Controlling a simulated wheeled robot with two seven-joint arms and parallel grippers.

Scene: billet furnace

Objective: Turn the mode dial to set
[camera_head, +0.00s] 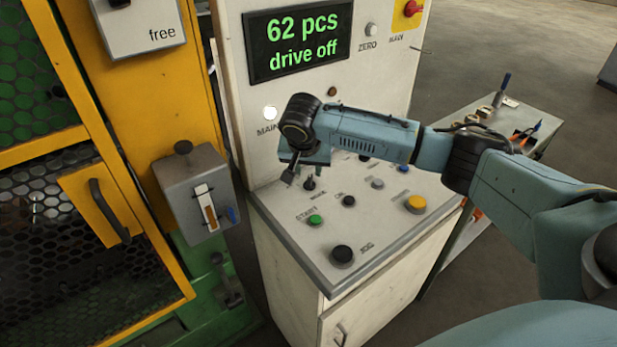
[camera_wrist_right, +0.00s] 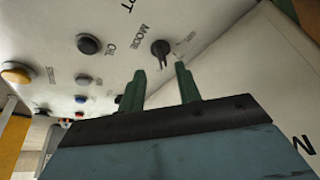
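The mode dial (camera_head: 309,184) is a small black knob on the sloped control panel, below my right gripper. It also shows in the right wrist view (camera_wrist_right: 160,47), beside the word MODE, with a narrow black pointer. The small position marks beside it are too blurred to read. My right gripper (camera_head: 290,177) is just above and to the left of the dial in the head view. Its two green fingers (camera_wrist_right: 159,69) are apart in the wrist view, with the dial just beyond the gap and nothing between them. My left gripper is not in view.
The panel (camera_head: 375,228) holds a green button (camera_head: 315,220), a black jog button (camera_head: 342,255) and a yellow button (camera_head: 416,204). A display (camera_head: 298,42) reads "62 pcs drive off". A yellow-framed guard (camera_head: 100,205) stands left, a tool cart (camera_head: 500,118) right.

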